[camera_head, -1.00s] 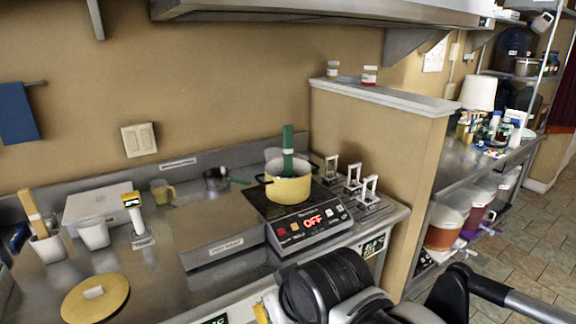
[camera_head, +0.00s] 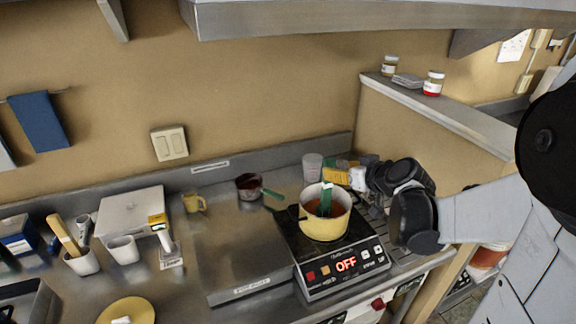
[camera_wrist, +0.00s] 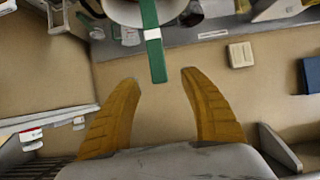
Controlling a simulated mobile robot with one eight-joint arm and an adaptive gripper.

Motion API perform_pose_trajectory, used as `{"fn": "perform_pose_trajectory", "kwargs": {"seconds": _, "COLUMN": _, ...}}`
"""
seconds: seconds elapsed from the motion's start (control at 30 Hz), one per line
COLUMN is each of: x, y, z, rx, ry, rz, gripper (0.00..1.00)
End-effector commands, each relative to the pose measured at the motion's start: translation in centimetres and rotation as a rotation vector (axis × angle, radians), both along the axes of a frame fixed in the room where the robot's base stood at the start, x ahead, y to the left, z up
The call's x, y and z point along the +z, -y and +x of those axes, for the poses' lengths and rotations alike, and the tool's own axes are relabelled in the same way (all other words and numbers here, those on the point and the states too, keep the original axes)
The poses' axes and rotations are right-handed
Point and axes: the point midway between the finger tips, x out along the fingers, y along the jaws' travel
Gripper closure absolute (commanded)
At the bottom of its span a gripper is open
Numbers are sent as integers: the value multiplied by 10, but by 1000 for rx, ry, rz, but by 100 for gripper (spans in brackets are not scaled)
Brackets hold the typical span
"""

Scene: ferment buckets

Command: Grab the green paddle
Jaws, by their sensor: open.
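The green paddle (camera_head: 327,199) stands in the yellow pot (camera_head: 322,226), which holds reddish-brown contents and sits on the black cooktop. In the wrist view the green paddle (camera_wrist: 151,38) runs down from the pot at the top edge. Its free end appears between my fingertips, with a gap on both sides; I cannot tell how far along the fingers it lies. My gripper (camera_wrist: 160,76) is open and empty, its yellow fingers spread. In the head view my gripper (camera_head: 345,174) is beside and behind the pot, partly hidden by it.
The cooktop's panel (camera_head: 346,264) reads OFF. A low partition (camera_head: 430,135) with jars rises at the right. A hood (camera_head: 350,18) hangs above.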

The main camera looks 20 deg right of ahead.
Motion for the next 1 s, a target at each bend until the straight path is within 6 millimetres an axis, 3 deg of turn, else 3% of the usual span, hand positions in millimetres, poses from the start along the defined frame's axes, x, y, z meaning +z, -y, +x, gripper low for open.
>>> {"fn": "perform_pose_trajectory", "kwargs": {"seconds": 0.53, "x": -36, "y": 0, "z": 60, "rx": 1, "ry": -1, "rz": 0, "gripper": 48}}
{"fn": "perform_pose_trajectory", "kwargs": {"seconds": 0.87, "x": -38, "y": 0, "z": 66, "rx": 0, "ry": -1, "rz": 1, "gripper": 49}}
{"fn": "perform_pose_trajectory", "kwargs": {"seconds": 1.0, "x": -39, "y": 0, "z": 66, "rx": 1, "ry": -1, "rz": 0, "gripper": 92}}
